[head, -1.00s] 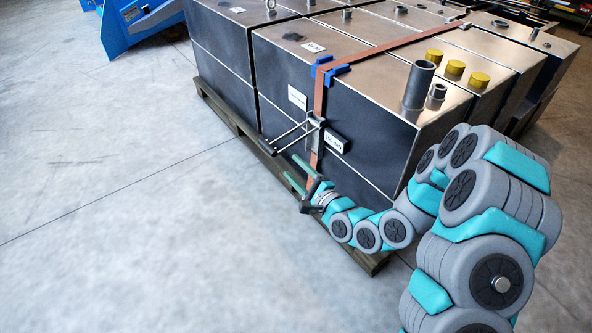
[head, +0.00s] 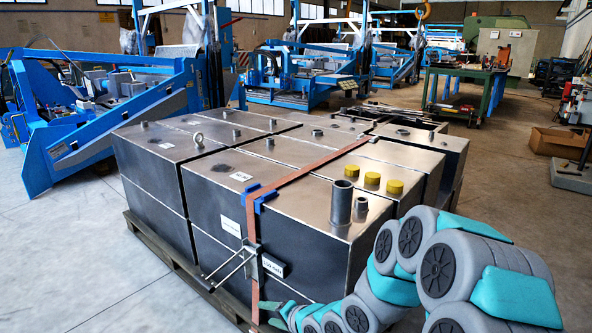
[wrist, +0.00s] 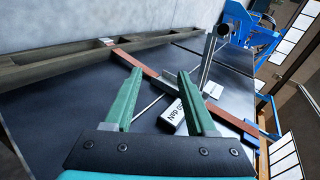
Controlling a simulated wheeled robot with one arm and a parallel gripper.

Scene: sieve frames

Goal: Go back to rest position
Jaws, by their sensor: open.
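My gripper (wrist: 158,102) is open, with two green fingers apart and nothing between them in the wrist view. In the head view its fingers (head: 275,312) show at the bottom edge, in front of the dark side of the metal tanks (head: 207,265). A ratchet buckle with a metal handle (head: 228,268) hangs on an orange strap (head: 310,168) that runs over the tanks. In the wrist view the strap (wrist: 148,66) and a labelled block (wrist: 181,113) lie beyond the fingers. I cannot tell how far the fingers are from them.
The tanks stand on a wooden pallet (head: 150,238). A pipe stub (head: 342,201) and yellow caps (head: 372,180) rise from the top. A blue machine (head: 110,115) stands at the left. Bare floor (head: 50,265) lies at the front left. A cardboard box (head: 558,143) is at the right.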

